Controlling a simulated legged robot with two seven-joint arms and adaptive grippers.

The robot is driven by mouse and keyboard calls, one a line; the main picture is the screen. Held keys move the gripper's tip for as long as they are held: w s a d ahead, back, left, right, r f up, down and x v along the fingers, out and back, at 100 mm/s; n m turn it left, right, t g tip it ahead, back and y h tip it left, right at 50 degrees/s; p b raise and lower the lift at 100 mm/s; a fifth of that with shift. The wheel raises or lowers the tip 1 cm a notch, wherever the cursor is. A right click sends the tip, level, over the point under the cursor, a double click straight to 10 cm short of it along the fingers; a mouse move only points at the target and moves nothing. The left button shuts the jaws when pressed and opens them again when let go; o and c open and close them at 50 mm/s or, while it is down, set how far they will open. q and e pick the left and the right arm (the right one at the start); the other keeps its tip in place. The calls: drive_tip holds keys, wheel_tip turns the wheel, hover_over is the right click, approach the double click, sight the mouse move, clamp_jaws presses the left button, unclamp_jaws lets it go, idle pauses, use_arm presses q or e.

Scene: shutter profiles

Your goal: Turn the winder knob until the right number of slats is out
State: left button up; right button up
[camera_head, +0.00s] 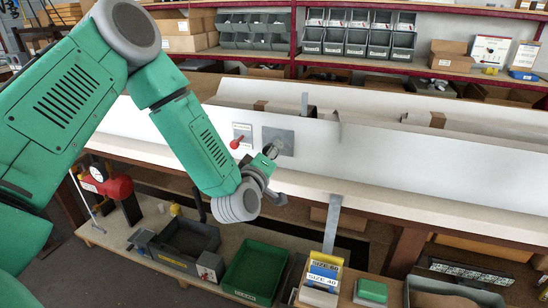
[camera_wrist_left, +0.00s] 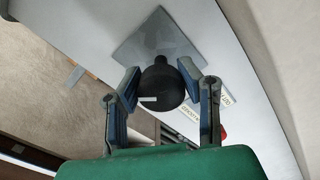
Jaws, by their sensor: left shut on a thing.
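The winder knob (camera_wrist_left: 161,88) is dark and round, in front of a square grey plate (camera_head: 278,141) on the white panel (camera_head: 400,160). My left gripper (camera_wrist_left: 160,76) has one finger on each side of the knob and is shut on it. In the head view the gripper (camera_head: 270,152) reaches the plate and hides most of the knob. I cannot make out separate slats or a count. My right gripper is in neither view.
A red lever (camera_head: 237,143) sits on the panel just left of the plate. Below are a green tray (camera_head: 232,276), a dark crate (camera_head: 160,250) and size cards (camera_head: 323,276). Shelves with grey bins (camera_head: 360,35) stand behind.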

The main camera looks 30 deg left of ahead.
use_arm(q)
drive_tip(key=n+b, duration=0.1)
drive_tip(key=n, duration=0.1)
drive_tip(key=n+b, duration=0.1)
drive_tip(key=n, duration=0.1)
drive_tip(key=shift+a+f+n, duration=0.15)
drive_tip(key=shift+f+n, duration=0.05)
drive_tip(key=shift+n, duration=0.1)
drive_tip(key=shift+s+n+b, duration=0.15)
drive_tip(key=shift+n+b, duration=1.35)
drive_tip(key=shift+n, duration=0.5)
drive_tip(key=shift+f, duration=0.1)
drive_tip(key=o, duration=1.2)
drive_tip(key=shift+c, duration=0.2)
drive_tip(key=shift+o, duration=0.4)
drive_tip(key=shift+a+r, duration=0.1)
drive_tip(key=shift+r, duration=0.1)
drive_tip(key=shift+s, duration=0.25)
drive_tip(key=v, duration=1.1)
drive_tip(key=shift+s, duration=0.25)
drive_tip(key=shift+f, duration=0.1)
